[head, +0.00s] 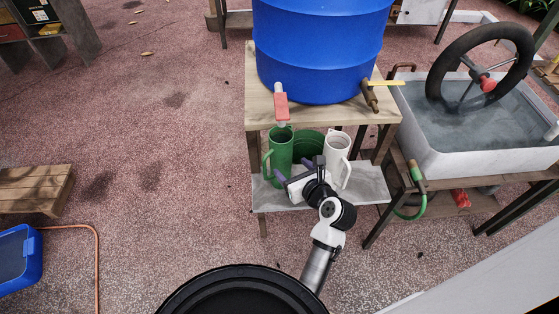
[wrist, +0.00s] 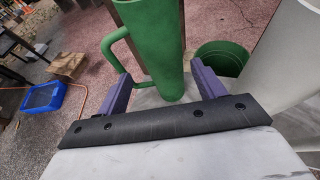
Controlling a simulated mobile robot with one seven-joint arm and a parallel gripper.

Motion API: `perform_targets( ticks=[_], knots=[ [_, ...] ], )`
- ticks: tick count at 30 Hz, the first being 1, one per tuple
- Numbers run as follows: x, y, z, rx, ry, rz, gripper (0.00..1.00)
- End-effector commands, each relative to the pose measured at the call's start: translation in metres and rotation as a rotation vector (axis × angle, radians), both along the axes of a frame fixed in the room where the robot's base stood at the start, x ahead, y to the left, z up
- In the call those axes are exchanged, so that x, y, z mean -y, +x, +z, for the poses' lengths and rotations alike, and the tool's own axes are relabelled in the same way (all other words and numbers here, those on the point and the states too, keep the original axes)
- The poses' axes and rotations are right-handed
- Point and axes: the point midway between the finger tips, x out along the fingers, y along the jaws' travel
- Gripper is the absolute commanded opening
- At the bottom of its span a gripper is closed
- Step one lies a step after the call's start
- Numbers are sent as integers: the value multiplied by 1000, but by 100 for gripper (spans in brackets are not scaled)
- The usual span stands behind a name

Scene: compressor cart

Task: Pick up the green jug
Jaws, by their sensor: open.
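The green jug (head: 281,152) stands upright on the lower grey shelf, below the red-handled tap, with its handle on the left. In the wrist view the green jug (wrist: 155,45) rises just beyond my gripper, its handle curving out at the left. My gripper (head: 280,178) is open and empty, low in front of the jug. In the wrist view its two purple fingers (wrist: 160,85) are spread, and the jug's lower part shows between and past them. I cannot tell whether either finger touches the jug or its handle.
A white jug (head: 337,157) stands right of my arm on the shelf (head: 373,187). A green bucket (head: 309,145) sits behind, between the jugs. The blue barrel (head: 322,45) stands on the wooden top above. A water basin (head: 440,152) with a wheel is at right.

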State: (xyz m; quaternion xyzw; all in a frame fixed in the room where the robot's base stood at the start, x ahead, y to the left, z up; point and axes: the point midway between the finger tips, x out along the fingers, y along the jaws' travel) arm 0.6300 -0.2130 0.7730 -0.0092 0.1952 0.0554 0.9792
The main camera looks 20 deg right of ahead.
Motion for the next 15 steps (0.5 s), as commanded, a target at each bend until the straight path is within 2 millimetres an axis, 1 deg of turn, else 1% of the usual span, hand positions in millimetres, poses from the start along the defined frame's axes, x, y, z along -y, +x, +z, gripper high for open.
perform_targets(
  ticks=[1,3,11,15],
  knots=[
    [-2,9,-2,0,-1,4,69],
    [-3,19,-7,1,0,2,69],
    [-4,38,-14,0,-1,2,69],
    [-4,58,-20,-1,-1,3,69]
  ],
)
